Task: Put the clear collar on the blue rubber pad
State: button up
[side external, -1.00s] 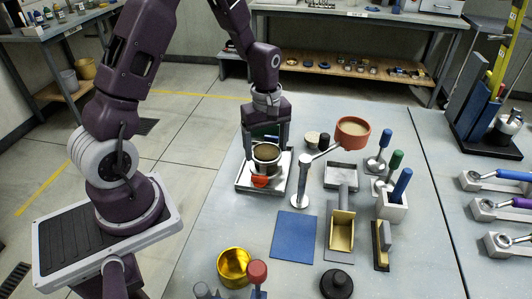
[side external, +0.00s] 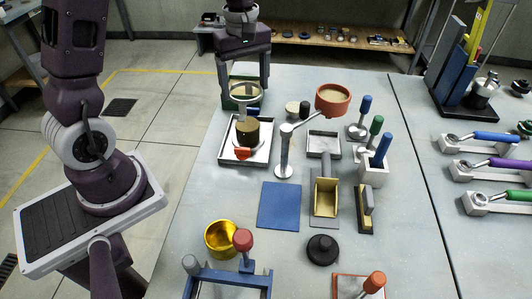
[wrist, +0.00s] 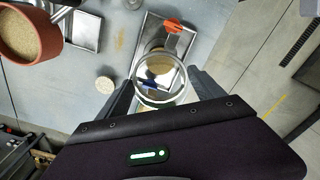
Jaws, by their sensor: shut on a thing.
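The clear collar (side external: 246,89) is a see-through ring, raised above the metal tray (side external: 229,157). My gripper (side external: 245,88) is shut on it, with one finger on each side. In the wrist view the collar (wrist: 160,98) sits between the fingertips of my gripper (wrist: 161,88). A dark brown cylinder (side external: 248,132) stands in the tray, with an orange-red piece (side external: 242,153) in front of it. The blue rubber pad (side external: 279,206) lies flat and bare on the table, to the right of and nearer than the tray.
A metal post with an arm (side external: 284,155) stands between tray and pad. A terracotta bowl of sand (side external: 333,99) is at the back. A brass scoop box (side external: 325,200) lies right of the pad, a gold cup (side external: 221,238) front left.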

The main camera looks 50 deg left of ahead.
notch_tip(320, 180, up, 11)
jog(key=s+d+m, duration=0.3)
jog(key=d+m, duration=0.2)
jog(key=d, duration=0.6)
jog(key=s+d+m, duration=0.4)
jog(key=d, duration=0.6)
jog(key=f, duration=2.3)
jog(key=shift+w+d+f, duration=0.1)
jog(key=shift+w+f, duration=0.05)
jog(key=shift+w, duration=0.1)
jog(key=o, duration=1.5)
jog(key=shift+f, duration=0.1)
jog(key=shift+c, duration=0.2)
